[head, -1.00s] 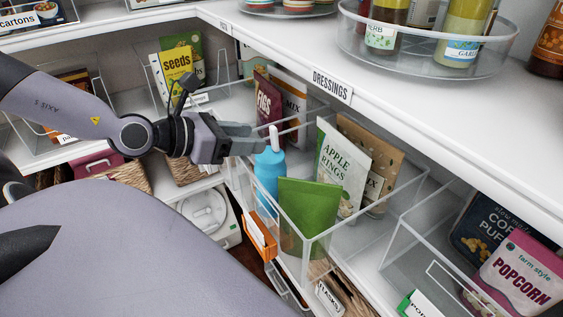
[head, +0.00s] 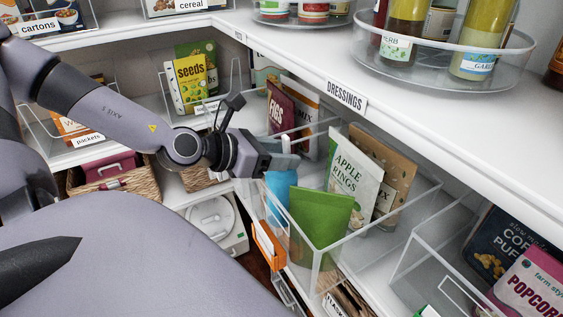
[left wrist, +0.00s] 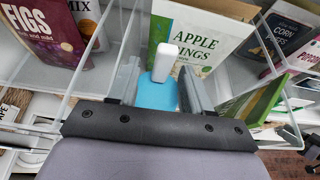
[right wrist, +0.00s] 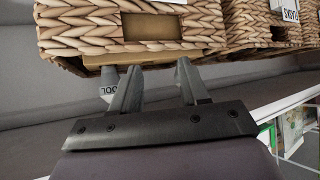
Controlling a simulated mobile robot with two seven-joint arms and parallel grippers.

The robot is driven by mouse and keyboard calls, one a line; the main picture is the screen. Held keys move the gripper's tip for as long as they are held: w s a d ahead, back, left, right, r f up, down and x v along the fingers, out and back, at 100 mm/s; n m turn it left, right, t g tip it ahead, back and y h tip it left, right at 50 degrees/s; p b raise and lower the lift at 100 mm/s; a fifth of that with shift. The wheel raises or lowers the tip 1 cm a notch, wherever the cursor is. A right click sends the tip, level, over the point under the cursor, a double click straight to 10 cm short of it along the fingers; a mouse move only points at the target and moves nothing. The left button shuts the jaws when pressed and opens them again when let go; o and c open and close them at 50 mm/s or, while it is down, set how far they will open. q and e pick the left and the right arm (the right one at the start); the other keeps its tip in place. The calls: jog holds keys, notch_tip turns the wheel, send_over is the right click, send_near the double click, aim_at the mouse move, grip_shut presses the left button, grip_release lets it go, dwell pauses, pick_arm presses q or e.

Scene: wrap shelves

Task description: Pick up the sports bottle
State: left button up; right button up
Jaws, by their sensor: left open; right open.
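The sports bottle is blue with a white cap. In the head view the bottle (head: 281,184) stands in a clear bin, behind a green pouch (head: 318,215), and my left gripper hides its top. In the left wrist view the bottle (left wrist: 157,94) lies between the two fingers, its cap pointing away. My left gripper (head: 290,152) is open at the bottle's upper part; its fingers show either side of it in the left wrist view (left wrist: 159,75). I cannot tell whether they touch it. My right gripper (right wrist: 158,68) is open and empty, below a wicker basket (right wrist: 75,37).
An apple rings pouch (head: 351,182) and a brown pouch (head: 398,165) stand right of the bottle in the bin (head: 394,212). A figs pouch (head: 280,110) stands behind. The upper shelf edge (head: 410,137) runs above the bin. An orange box (head: 268,245) sits below.

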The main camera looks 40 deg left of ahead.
pick_arm(q)
jog(key=shift+x, duration=0.8)
grip_shut()
